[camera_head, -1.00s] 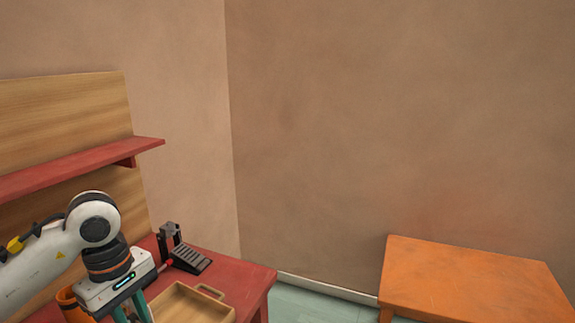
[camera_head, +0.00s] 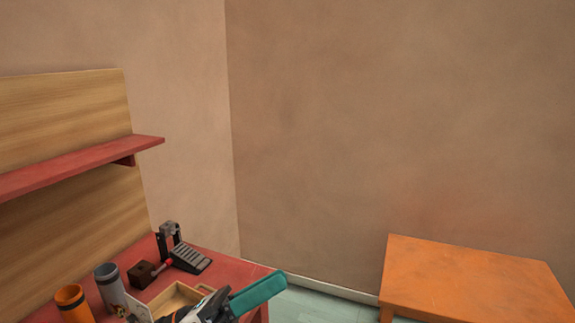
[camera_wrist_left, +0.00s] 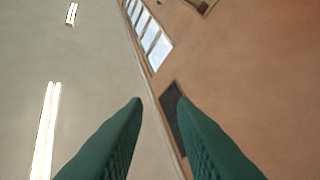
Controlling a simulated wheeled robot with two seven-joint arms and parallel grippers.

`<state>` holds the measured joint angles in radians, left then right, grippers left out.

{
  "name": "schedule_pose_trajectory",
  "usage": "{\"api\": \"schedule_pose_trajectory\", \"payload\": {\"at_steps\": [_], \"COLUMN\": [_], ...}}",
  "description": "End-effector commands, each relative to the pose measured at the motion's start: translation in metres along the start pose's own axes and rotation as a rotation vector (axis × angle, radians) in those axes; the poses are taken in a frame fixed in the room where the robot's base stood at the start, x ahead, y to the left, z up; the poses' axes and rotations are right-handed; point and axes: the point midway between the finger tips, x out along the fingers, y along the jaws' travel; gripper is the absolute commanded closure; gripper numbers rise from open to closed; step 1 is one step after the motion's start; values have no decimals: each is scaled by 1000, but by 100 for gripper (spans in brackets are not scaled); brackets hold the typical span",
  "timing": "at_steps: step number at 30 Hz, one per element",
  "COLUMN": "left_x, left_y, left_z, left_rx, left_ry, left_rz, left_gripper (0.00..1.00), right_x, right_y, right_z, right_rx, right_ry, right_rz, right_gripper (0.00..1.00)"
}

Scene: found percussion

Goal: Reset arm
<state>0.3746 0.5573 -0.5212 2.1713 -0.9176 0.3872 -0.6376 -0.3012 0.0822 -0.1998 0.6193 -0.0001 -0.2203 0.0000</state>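My left gripper (camera_head: 258,294) shows at the bottom of the head view, over the front right part of the red workbench and the wooden tray. Its teal finger points up and to the right. In the left wrist view both green fingers (camera_wrist_left: 160,101) stand apart with nothing between them. That view shows ceiling and wall, so the gripper is turned upward. My right gripper is in neither view.
The red workbench (camera_head: 232,270) holds an orange cup (camera_head: 73,303), a grey cylinder (camera_head: 110,287), a dark block (camera_head: 143,273), a black pedal (camera_head: 190,259) and a wooden tray (camera_head: 175,298), partly hidden. An orange table (camera_head: 470,280) stands right, its top clear.

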Motion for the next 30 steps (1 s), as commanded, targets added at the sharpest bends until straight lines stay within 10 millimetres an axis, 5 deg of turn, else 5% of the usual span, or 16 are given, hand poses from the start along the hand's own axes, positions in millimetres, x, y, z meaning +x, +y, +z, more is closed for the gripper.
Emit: {"api": "schedule_pose_trajectory", "payload": {"at_steps": [3,7,11,14,18,21,29,30], "left_x": [-27,-83,-157,-214,-274,-301,-342,-347], "left_y": [-28,-73,-112,-126,-118,-103,-49,-40], "left_z": [-27,-31,4,52,121,161,237,246], "left_rx": [-342,-709,-1066,-1310,-1556,-1670,-1849,1845], "left_ry": [350,716,1072,1332,1616,1763,2044,-2056], "left_rz": [-146,-334,-553,-737,-973,-1112,-1427,1457], "left_gripper": [76,76,76,76,76,76,76,76], "right_x": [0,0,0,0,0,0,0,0], "right_y": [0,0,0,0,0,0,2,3], "right_z": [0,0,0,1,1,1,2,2], "right_rx": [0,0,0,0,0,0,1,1], "right_ry": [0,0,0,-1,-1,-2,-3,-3], "right_rz": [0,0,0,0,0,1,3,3], "right_gripper": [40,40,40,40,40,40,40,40]}}
